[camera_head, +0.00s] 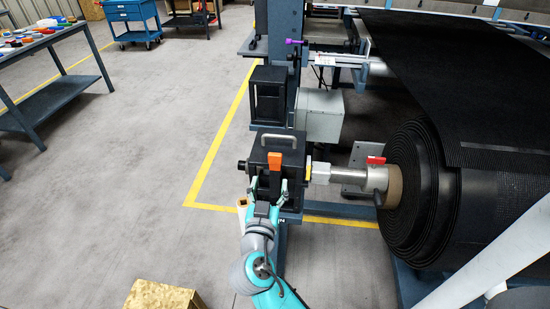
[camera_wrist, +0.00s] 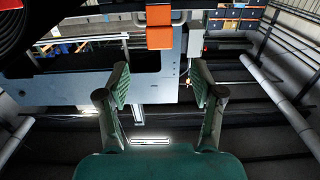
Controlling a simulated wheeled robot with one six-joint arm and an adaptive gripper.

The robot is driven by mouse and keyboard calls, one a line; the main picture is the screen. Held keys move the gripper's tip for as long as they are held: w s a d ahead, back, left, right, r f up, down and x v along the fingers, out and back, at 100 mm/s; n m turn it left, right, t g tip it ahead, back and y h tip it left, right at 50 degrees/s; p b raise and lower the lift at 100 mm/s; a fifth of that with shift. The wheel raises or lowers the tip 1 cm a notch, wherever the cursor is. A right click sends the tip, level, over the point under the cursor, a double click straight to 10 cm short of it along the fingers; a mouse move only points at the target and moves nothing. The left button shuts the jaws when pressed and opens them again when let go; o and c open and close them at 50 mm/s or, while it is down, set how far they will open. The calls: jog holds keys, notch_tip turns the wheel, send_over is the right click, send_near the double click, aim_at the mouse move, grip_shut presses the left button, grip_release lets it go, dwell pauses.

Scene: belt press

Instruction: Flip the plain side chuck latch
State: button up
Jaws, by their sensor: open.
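The orange latch (camera_head: 275,160) stands at the front of the dark chuck housing (camera_head: 263,150), below a grey loop handle. In the wrist view an orange block (camera_wrist: 160,38) shows at top centre, just above and beyond my fingertips; it looks like the same latch. My gripper (camera_head: 269,187) is in front of the housing, just below the latch. In the wrist view my gripper (camera_wrist: 160,84) has its two teal fingers spread apart, with nothing between them. I see no contact between the fingers and the latch.
A grey box (camera_head: 319,115) stands behind.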

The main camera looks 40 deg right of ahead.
aim_at(275, 160)
jog(key=x, duration=1)
jog(key=shift+w+d, duration=0.2)
jog(key=shift+d, duration=0.1)
grip_shut()
